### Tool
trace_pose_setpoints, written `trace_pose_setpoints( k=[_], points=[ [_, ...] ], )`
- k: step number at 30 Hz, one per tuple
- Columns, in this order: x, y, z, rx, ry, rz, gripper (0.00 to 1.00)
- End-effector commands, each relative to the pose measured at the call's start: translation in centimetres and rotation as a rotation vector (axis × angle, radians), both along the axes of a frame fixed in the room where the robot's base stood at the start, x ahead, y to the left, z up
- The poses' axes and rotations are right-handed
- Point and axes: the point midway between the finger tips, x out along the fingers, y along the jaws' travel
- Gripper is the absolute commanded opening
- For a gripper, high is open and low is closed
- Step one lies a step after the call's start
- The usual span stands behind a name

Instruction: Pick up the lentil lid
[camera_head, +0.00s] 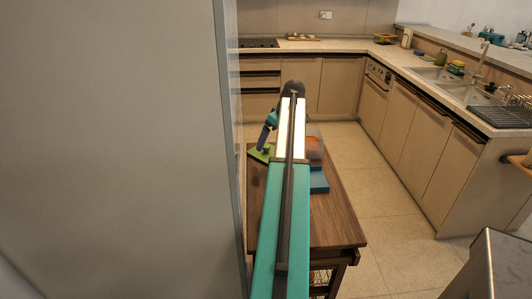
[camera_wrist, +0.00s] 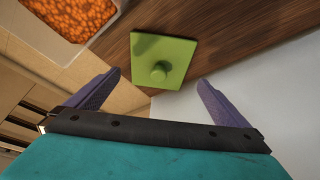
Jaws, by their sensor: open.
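The lentil lid (camera_wrist: 178,52) is a flat green square with a round knob, lying on the brown wooden table in the wrist view. It also shows in the head view (camera_head: 259,154), at the table's far left. My gripper (camera_wrist: 159,77) is open and empty, its two purple fingers apart on either side of the knob in the picture. In the head view my gripper (camera_head: 263,140) hangs over the lid; one finger shows clearly. Whether the fingers touch the lid cannot be told. An open container of orange lentils (camera_wrist: 75,14) is beside the lid.
The wooden table (camera_head: 335,216) also bears a blue object (camera_head: 319,183), partly hidden by my arm. A tall grey panel (camera_head: 120,140) rises close to the table's left. Kitchen counters (camera_head: 345,47) stand at the back and right. Tiled floor (camera_head: 385,205) is clear right of the table.

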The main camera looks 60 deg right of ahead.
Motion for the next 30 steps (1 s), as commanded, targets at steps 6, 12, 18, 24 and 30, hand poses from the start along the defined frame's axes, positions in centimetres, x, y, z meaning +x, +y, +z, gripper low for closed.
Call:
trace_pose_setpoints(
  k=[6, 12, 18, 24, 30],
  points=[
    [0.5, -0.1, -1.2, 0.000, 0.000, 0.000, 1.00],
    [0.5, -0.1, -1.3, 0.000, 0.000, 0.000, 1.00],
    [0.6, -0.1, -1.4, 0.000, 0.000, 0.000, 1.00],
    [1.0, -0.2, -2.4, 0.000, 0.000, 0.000, 1.00],
    [1.7, -0.4, -4.4, 0.001, 0.001, 0.000, 1.00]
  ],
)
